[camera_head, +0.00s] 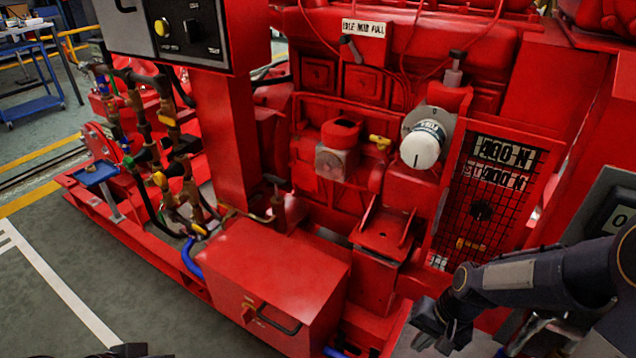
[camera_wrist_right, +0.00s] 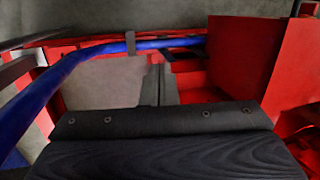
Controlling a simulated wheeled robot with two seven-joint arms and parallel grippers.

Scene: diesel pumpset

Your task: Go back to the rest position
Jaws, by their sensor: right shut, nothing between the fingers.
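My right gripper (camera_head: 428,334) is at the lower right of the head view, in front of the lower part of the red pumpset (camera_head: 340,225). It is shut and empty, with its arm coming in from the right edge. In the right wrist view the dark gripper body (camera_wrist_right: 160,135) fills the bottom and the narrow shut fingers (camera_wrist_right: 156,85) point ahead. A small dark part at the bottom left edge of the head view looks like the tip of my left gripper (camera_head: 128,350); its fingers cannot be made out.
A red box with a black handle (camera_head: 265,280) juts out at the front. A white filter (camera_head: 421,148) and a mesh guard (camera_head: 485,200) are above my right gripper. A blue hose (camera_wrist_right: 90,55) runs close by in the wrist view. The grey floor (camera_head: 90,270) at left is clear.

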